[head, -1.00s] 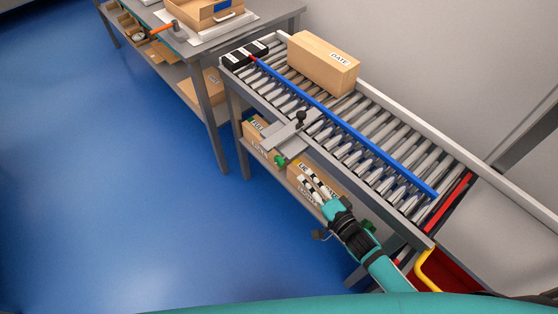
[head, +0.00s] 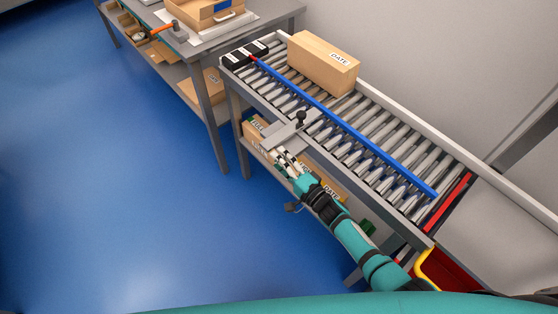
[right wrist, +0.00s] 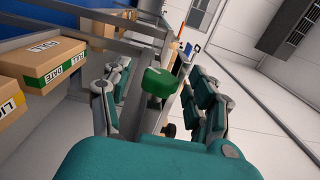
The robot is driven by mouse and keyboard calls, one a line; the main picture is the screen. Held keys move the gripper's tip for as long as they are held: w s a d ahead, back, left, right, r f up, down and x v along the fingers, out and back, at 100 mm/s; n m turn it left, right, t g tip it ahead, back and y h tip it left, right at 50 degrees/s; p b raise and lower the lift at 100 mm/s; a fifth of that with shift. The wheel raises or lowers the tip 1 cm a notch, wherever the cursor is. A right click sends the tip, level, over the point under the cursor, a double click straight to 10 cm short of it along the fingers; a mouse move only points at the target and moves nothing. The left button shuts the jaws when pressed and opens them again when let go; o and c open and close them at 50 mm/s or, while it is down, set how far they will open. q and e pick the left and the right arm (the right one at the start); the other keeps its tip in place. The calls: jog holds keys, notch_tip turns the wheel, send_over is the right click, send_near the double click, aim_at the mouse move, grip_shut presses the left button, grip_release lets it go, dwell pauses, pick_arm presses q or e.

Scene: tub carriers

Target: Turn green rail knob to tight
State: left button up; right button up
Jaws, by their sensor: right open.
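The green knob (right wrist: 158,82) shows in the right wrist view, with a pale mark on its face. My right gripper (right wrist: 155,72) is open, with one finger on each side of the knob; I cannot tell whether either touches it. In the head view my right gripper (head: 281,158) is at the conveyor's front side, just below the grey bracket plate (head: 285,134), and covers the knob. The blue rail (head: 345,125) runs lengthwise over the rollers. My left gripper is not in view.
A black knob (head: 300,117) stands on the bracket. Labelled boxes (right wrist: 45,65) lie on the shelf below. Blue floor (head: 120,190) at left is clear.

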jog(key=shift+w+a, duration=0.25)
jog(key=shift+w, duration=0.05)
jog(key=shift+c, duration=0.4)
jog(key=c, duration=1.1)
jog(key=t+y+b, duration=0.1)
jog(key=b, duration=0.4)
jog(key=t+y+b, duration=0.1)
jog(key=t+b, duration=0.1)
jog(key=b, duration=0.2)
jog(key=shift+f+b, duration=0.4)
jog(key=shift+c, duration=0.2)
jog(key=shift+r+y, duration=0.1)
jog(key=shift+y, duration=0.2)
jog(key=shift+r, duration=0.2)
jog(key=shift+f, duration=0.15)
